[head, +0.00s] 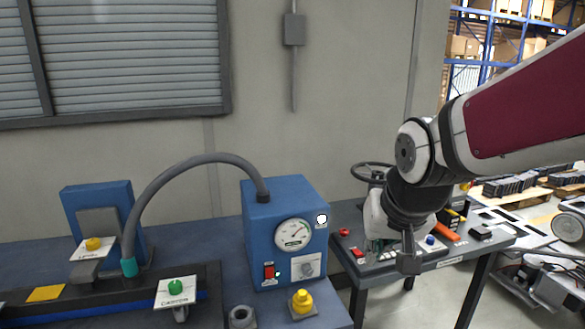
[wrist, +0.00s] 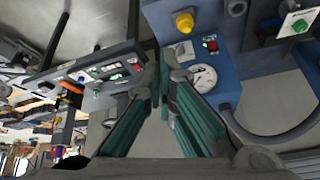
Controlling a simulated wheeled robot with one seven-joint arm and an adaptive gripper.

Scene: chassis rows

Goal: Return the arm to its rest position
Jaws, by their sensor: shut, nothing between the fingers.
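My arm (head: 520,110) reaches in from the right edge of the head view, with its wrist bent downward. My gripper (head: 409,262) hangs pointing down in front of the small side table on the right. In the wrist view its two teal-padded fingers (wrist: 158,85) meet at the tips. The gripper is shut and empty, and looks apart from the table and the blue box.
A blue box (head: 262,222) with a gauge and hose stands on the left bench (head: 215,300). A side table (head: 480,240) with buttons, a handwheel (head: 370,172) and an orange-handled tool (head: 446,232) is behind my gripper.

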